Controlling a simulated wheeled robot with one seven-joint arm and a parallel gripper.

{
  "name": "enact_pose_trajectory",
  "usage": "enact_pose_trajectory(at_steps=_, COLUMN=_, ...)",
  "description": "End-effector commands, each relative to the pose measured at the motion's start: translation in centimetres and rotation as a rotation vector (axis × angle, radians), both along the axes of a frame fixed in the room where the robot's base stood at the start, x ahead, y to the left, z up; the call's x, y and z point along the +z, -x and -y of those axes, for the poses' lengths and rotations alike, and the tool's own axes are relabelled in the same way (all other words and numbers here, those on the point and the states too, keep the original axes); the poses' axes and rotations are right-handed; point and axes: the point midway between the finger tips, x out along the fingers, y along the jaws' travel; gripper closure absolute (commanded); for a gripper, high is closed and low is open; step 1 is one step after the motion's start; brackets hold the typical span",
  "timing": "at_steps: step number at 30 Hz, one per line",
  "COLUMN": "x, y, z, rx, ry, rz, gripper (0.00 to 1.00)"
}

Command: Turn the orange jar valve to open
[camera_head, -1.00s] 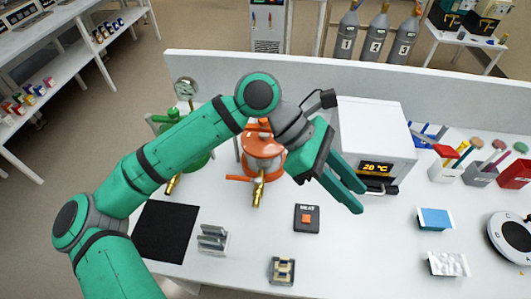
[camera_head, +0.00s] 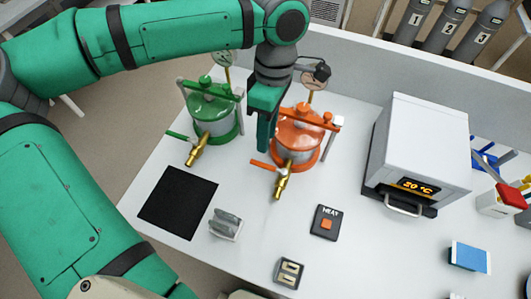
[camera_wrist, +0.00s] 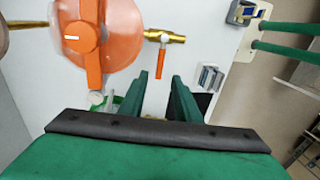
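The orange jar (camera_head: 299,143) stands on the white bench, and its lid and side also show in the wrist view (camera_wrist: 118,38). Its brass valve (camera_head: 282,180) points toward the bench front, with an orange lever handle (camera_head: 264,166) sticking out to the left. In the wrist view the brass valve (camera_wrist: 170,38) and the handle (camera_wrist: 161,64) lie just beyond the fingertips. My gripper (camera_head: 263,146) points down between the green and orange jars. In the wrist view my gripper (camera_wrist: 160,78) has its fingers apart and nothing between them. I cannot tell whether a finger touches the handle.
The green jar (camera_head: 211,112) with its own brass valve stands close at left. A black mat (camera_head: 178,201), a grey rack (camera_head: 226,224) and the heat switch (camera_head: 325,222) lie in front. A white oven (camera_head: 420,145) stands at right. Bench between the orange jar and oven is clear.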

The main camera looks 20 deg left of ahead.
Motion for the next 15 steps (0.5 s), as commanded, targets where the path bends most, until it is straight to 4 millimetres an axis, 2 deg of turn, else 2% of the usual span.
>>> enact_pose_trajectory(at_steps=9, x=-5.5, y=1.2, z=0.1, rx=-0.001, ry=0.004, rz=-0.002, gripper=0.7)
enact_pose_trajectory(at_steps=15, x=-7.7, y=1.6, z=0.1, rx=0.0, ry=0.004, rz=-0.001, gripper=0.7)
